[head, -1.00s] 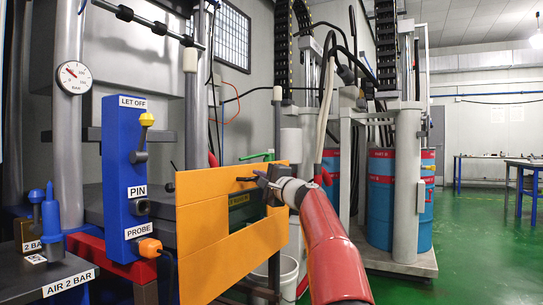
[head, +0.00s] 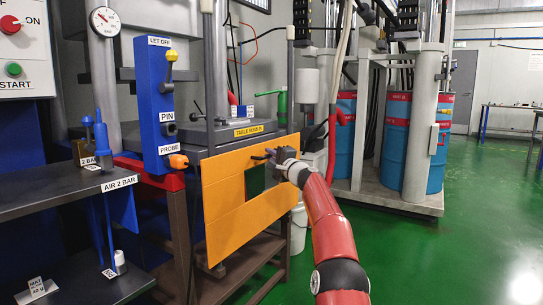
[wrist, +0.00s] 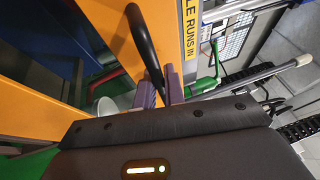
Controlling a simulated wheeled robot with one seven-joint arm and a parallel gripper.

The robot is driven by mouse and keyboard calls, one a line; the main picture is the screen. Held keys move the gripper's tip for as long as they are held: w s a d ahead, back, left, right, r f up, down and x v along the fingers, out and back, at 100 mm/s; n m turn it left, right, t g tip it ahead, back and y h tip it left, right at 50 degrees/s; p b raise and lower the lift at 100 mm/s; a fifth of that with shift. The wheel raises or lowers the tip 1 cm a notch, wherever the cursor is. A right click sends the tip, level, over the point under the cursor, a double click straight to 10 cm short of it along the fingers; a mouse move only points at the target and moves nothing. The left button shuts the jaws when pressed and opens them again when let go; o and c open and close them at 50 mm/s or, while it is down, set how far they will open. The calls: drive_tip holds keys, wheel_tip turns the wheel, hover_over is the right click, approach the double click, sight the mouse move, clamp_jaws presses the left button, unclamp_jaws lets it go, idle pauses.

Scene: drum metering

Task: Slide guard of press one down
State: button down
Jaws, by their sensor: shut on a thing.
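The guard of press one (head: 225,222) is an orange upright panel with a rectangular window, in front of the press table in the head view. Its top edge is below the yellow "TABLE RUNS IN" label (head: 249,130). My gripper (head: 273,157) is at the guard's upper right, shut on its dark handle. The wrist view shows the black handle bar (wrist: 144,45) running down between the two fingertips (wrist: 161,92). The exact grip contact is partly hidden.
The blue "LET OFF / PIN / PROBE" box (head: 160,105) stands left of the guard. A dark shelf (head: 60,185) is at the near left. Blue drums (head: 397,145) stand behind to the right. Green floor (head: 450,250) is free at the right.

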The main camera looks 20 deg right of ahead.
drive_tip(key=shift+f, duration=0.5)
drive_tip(key=c, duration=1.8)
unclamp_jaws()
drive_tip(key=shift+r, duration=0.1)
drive_tip(key=b+v, duration=0.3)
drive_tip(key=v, duration=0.4)
drive_tip(key=shift+s, duration=0.45)
